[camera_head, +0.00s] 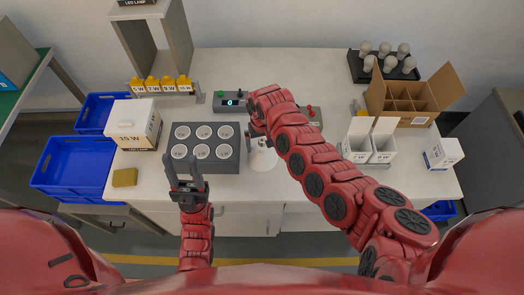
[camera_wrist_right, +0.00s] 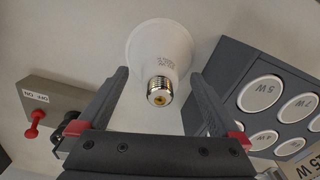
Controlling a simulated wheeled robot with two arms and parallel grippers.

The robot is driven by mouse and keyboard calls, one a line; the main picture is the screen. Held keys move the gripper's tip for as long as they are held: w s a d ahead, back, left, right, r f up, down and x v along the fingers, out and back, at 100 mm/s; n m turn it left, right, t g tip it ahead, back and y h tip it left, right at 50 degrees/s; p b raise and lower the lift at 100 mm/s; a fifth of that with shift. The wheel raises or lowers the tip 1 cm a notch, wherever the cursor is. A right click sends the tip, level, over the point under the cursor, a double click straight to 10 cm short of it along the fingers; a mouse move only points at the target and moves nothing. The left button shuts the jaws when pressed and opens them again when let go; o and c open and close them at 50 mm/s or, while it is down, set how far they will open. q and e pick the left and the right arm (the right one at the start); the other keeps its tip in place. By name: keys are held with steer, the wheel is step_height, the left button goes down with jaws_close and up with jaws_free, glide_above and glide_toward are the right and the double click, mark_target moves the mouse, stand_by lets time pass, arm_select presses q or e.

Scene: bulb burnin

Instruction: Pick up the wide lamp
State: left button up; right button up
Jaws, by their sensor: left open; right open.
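The wide lamp (camera_head: 262,160) is white with a broad round head and stands or lies on the table just right of the grey socket block (camera_head: 228,165). My left gripper (camera_head: 182,160) is open and empty at the block's front left corner. My right arm hides part of the table behind the lamp.
A white carton (camera_head: 136,125) and a yellow sponge (camera_head: 125,177) are at the left. A display box (camera_head: 230,103) stands behind the block; a red-lever switch box (camera_wrist_right: 50,105) is nearby. White cartons (camera_head: 370,145), a divided cardboard box (camera_head: 410,97) and a bulb tray (camera_head: 384,70) are at the right.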

steer(key=shift+f, duration=0.55)
jaws_close()
